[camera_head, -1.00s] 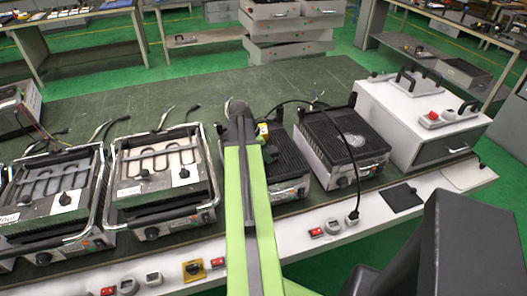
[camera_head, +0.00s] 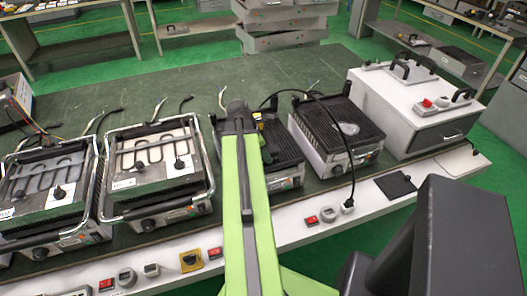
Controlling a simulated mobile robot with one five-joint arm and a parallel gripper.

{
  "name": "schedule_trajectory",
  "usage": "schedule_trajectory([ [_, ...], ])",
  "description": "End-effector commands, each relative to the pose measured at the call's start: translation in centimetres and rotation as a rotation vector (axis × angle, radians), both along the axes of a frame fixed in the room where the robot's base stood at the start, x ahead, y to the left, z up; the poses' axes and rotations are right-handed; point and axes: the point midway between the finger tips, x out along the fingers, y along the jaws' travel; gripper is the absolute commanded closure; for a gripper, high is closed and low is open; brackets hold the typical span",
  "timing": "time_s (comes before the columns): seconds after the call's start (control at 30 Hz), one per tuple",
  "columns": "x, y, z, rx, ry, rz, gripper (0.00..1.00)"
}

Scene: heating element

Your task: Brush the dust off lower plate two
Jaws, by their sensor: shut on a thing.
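A ribbed black lower plate (camera_head: 287,148) lies in a grill on the bench, partly hidden behind my green arm. The ribbed plate of the grill (camera_head: 340,121) to its right carries a pale round patch of dust (camera_head: 349,128). I cannot read a number on either grill. My gripper (camera_head: 240,112) is at the far end of my arm, over the left edge of the partly hidden grill. It is shut on what seems to be the brush, mostly hidden by the arm. A small dark and yellow part shows beside the arm. Contact with the plate cannot be told.
Two grills with looped elements (camera_head: 155,160) stand to the left. A white box (camera_head: 415,110) stands at the right. A black cable (camera_head: 335,150) runs over the right grill. Red switches (camera_head: 312,220) line the bench's front edge.

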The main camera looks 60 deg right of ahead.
Motion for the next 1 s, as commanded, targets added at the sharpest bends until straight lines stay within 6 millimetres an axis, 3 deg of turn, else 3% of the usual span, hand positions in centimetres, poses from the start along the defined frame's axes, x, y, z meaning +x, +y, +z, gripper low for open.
schedule_trajectory([
  [0.17,0.0,0.0,0.6,-0.001,0.000,0.000,1.00],
  [0.63,0.0,-0.1,6.1,-0.002,0.001,0.001,1.00],
  [1.0,0.0,-0.1,6.2,-0.002,0.001,0.001,1.00],
])
